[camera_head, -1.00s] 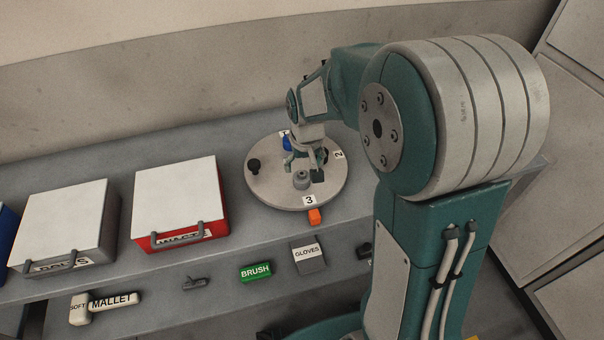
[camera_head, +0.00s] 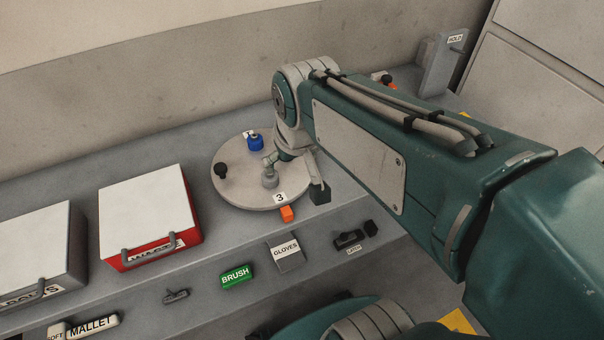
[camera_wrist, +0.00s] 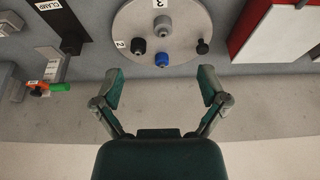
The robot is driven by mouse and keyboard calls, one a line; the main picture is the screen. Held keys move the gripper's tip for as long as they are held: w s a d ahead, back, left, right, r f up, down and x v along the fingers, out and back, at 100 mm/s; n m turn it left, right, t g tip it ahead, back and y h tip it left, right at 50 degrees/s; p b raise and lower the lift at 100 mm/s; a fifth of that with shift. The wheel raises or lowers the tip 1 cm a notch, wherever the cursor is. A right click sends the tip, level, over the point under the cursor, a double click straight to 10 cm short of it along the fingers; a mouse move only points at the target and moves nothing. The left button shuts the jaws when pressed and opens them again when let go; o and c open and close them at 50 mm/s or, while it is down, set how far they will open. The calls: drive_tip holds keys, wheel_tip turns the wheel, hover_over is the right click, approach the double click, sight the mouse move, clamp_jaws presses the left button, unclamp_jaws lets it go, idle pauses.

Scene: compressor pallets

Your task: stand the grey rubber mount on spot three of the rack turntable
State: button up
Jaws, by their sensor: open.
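The grey rubber mount (camera_head: 270,181) stands upright on the round turntable (camera_head: 235,190), just inside the label 3 (camera_head: 280,198). In the wrist view the grey mount (camera_wrist: 163,23) stands beside the label 3 (camera_wrist: 161,4), clear of the fingers. My gripper (camera_head: 294,178) is over the right side of the turntable, partly hidden by its own wrist. In the wrist view my gripper (camera_wrist: 160,92) is open, its fingers wide apart with nothing between them.
The turntable also holds a blue mount (camera_head: 254,143), a black knob (camera_head: 220,170) and a black mount (camera_wrist: 138,46) near label 2. A red bin (camera_head: 150,215) stands left.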

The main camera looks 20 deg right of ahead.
drive_tip(key=s+t, duration=0.1)
drive_tip(key=s, duration=0.6)
drive_tip(key=shift+s+r+t, duration=0.2)
drive_tip(key=shift+r+t, duration=0.1)
idle(0.8)
